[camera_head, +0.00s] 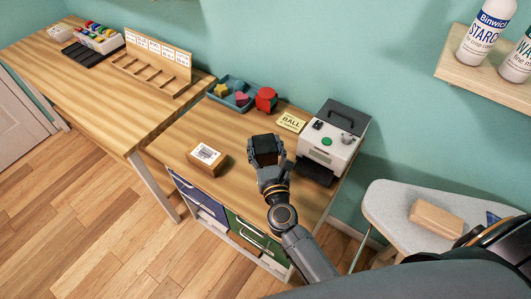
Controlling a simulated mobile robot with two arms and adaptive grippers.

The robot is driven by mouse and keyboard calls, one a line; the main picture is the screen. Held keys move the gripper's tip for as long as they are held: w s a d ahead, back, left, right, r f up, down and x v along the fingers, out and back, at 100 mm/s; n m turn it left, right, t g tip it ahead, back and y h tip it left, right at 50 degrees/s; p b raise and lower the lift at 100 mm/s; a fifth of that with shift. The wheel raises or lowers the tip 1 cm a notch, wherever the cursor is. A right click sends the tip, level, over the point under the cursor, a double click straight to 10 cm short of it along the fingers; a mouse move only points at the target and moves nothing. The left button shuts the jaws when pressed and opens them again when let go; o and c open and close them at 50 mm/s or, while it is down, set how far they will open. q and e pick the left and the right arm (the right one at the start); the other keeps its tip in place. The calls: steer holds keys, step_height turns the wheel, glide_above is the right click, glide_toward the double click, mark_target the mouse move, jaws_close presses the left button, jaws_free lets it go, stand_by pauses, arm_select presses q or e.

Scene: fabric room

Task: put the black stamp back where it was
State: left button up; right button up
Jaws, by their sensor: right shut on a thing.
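My right gripper (266,158) is above the middle of the near wooden table (215,127), with its arm coming from the bottom. It is shut on a dark, blocky thing that I take to be the black stamp (265,144). The dark fingers hide much of it, and its edges are hard to tell from them. A small cardboard box with a white label (207,157) stands on the table just left of the gripper. My left gripper is not in view.
A white and black machine with a green button (330,140) stands right of the gripper. A yellow "BALL" card (292,121), a red shape block (266,98) and a blue tray (235,98) lie behind it. An ironing board (385,205) bears a wooden block (437,218).

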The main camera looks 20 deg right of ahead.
steer(key=w+f+b, duration=0.2)
steer(key=f, duration=0.1)
steer(key=w+d+f+b, duration=0.1)
steer(key=f+b, duration=0.2)
steer(key=w+f+b, duration=0.2)
steer(key=f, duration=0.1)
steer(key=shift+w+d+f+b, duration=0.25)
steer(key=shift+w+f+b, duration=0.05)
steer(key=shift+b, duration=0.1)
steer(key=shift+r, duration=0.15)
steer(key=o, duration=0.8)
steer(key=shift+s+f, duration=0.1)
steer(key=shift+f, duration=0.15)
steer(key=o, duration=0.4)
